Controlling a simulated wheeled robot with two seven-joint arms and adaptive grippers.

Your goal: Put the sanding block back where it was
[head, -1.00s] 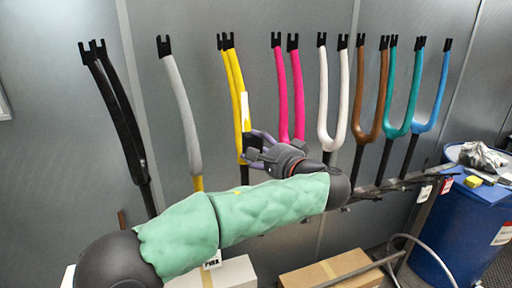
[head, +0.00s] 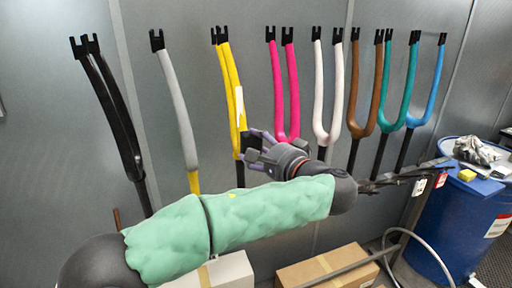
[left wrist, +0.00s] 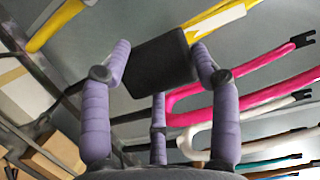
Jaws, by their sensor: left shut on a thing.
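My left gripper (head: 258,150) is in front of the rack of forks, near the lower ends of the yellow fork (head: 226,75) and the pink fork (head: 292,85). In the left wrist view its purple fingers (left wrist: 160,75) are shut on a dark grey block, which I take as the sanding block (left wrist: 158,62). The block sits tilted between the fingertips, with the yellow and pink forks behind it. In the head view the block is hard to make out against the gripper. My right gripper is not in view.
More forks hang in a row along the grey wall, including a black one (head: 112,110) and a white one (head: 320,90). A blue barrel (head: 455,235) at the right bears a crumpled cloth (head: 474,150) and a small yellow block (head: 467,175). Cardboard boxes (head: 328,266) stand below.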

